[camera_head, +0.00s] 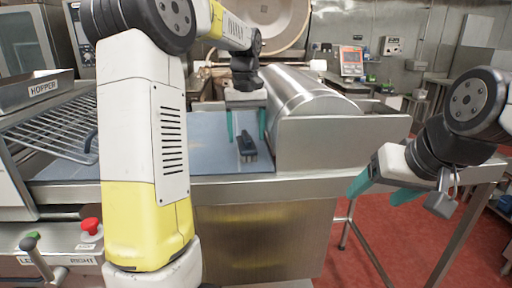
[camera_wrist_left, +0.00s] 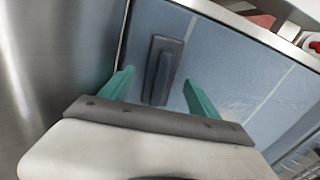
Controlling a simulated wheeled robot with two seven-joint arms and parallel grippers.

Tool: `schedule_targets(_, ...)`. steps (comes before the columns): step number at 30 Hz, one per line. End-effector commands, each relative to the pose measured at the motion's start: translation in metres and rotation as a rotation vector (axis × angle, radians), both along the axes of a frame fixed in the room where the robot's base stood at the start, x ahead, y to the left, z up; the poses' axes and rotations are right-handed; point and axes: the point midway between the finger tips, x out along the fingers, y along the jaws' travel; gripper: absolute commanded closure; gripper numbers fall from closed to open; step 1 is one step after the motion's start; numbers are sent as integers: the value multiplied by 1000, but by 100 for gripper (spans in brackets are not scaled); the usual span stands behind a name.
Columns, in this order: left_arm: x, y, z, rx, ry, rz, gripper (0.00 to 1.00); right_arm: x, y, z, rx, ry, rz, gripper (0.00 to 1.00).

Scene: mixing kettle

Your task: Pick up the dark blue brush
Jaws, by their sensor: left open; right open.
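The dark blue brush (camera_head: 246,146) lies on the blue-grey work surface, left of the steel drum. It also shows in the left wrist view (camera_wrist_left: 163,70), lying flat with its long side pointing away from the gripper. My left gripper (camera_head: 246,124) is open above the brush, with one teal finger to each side of it in the head view. In the left wrist view the left gripper's fingers (camera_wrist_left: 160,88) are apart and the brush appears between and just beyond them. The exact height above the brush is hard to tell. My right gripper (camera_head: 385,190) is open and empty at the right, away from the surface.
A steel drum (camera_head: 305,92) and its side panel (camera_head: 335,140) stand close right of the brush. The blue surface (camera_head: 205,160) is clear left of it. A wire rack (camera_head: 60,130), a hopper (camera_head: 38,90) and a red button (camera_head: 91,226) are at the left.

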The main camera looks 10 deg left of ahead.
Motion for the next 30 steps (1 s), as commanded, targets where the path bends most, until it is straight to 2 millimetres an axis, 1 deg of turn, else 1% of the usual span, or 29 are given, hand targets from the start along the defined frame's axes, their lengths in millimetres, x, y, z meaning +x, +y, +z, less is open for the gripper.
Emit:
schedule_targets(1,-1,0,-7,0,2,0,29,0,0,0,0,0,0,29)
schedule_targets(4,0,0,-15,0,1,0,29,0,0,0,0,0,0,29)
schedule_targets(11,0,0,-17,-1,-1,0,29,0,0,0,0,0,0,29)
schedule_targets(12,0,0,-17,-1,-1,0,33,0,0,0,0,0,0,29)
schedule_targets(14,0,0,-17,-1,-1,0,45,0,0,0,0,0,0,29)
schedule_targets(15,0,0,-17,-1,-1,0,53,0,0,0,0,0,0,29)
schedule_targets(17,0,0,-17,-1,-1,0,64,0,0,0,0,0,0,29)
schedule_targets(18,0,0,-17,-1,-1,0,72,0,0,0,0,0,0,29)
schedule_targets(22,0,0,-17,-1,-1,0,98,0,0,0,0,0,0,29)
schedule_targets(30,0,0,-16,0,-2,-1,99,0,0,0,0,0,0,29)
